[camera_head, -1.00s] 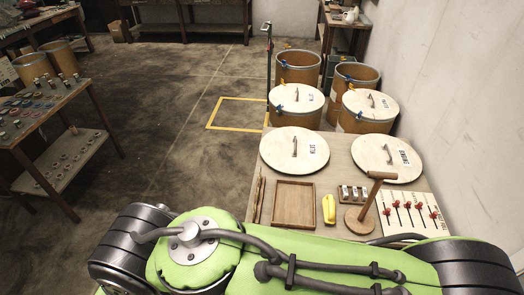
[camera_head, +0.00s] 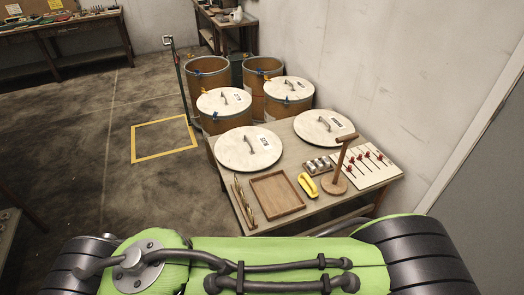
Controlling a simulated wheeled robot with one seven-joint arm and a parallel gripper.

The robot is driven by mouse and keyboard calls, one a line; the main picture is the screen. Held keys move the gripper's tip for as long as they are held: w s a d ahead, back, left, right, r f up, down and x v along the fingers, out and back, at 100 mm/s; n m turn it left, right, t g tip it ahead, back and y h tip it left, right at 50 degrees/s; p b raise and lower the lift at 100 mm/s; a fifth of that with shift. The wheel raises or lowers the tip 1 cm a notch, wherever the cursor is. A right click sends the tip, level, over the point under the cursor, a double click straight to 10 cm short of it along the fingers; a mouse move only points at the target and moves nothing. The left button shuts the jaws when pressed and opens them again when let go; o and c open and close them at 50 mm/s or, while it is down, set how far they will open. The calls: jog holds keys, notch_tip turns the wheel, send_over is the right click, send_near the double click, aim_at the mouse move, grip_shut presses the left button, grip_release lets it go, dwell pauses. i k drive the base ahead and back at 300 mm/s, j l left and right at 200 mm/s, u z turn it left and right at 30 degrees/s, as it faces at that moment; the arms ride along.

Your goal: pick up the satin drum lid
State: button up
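Two round pale lids with bar handles and small printed labels lie on the near table: a left lid (camera_head: 248,149) and a right lid (camera_head: 325,127). Two more such lids sit on drums behind the table, one on the left drum (camera_head: 223,102) and one on the right drum (camera_head: 289,89). The labels are too small for me to read, so I cannot tell which lid is the satin one. My green and black arm crosses the bottom of the view. My gripper is not in view.
The table (camera_head: 338,204) also holds a wooden tray (camera_head: 276,196), thin sticks (camera_head: 243,201), a yellow tool (camera_head: 307,184), an upright wooden stand (camera_head: 335,185) and a board with red-tipped pins (camera_head: 370,165). Two open drums stand behind. A yellow floor square (camera_head: 163,155) is empty.

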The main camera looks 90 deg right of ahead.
aim_at(245, 148)
jog(key=i+l+z, duration=0.5)
jog(key=i+z, duration=0.15)
jog(key=z, duration=0.2)
jog(key=i+l+z, duration=0.1)
jog(key=i+z, duration=0.75)
jog(key=i+j+z, duration=0.2)
jog(key=z, duration=0.2)
jog(key=i+z, duration=0.75)
jog(key=i, duration=0.2)
jog(key=i+j+z, duration=0.4)
jog(key=i+l+z, duration=0.4)
jog(key=i, duration=0.25)
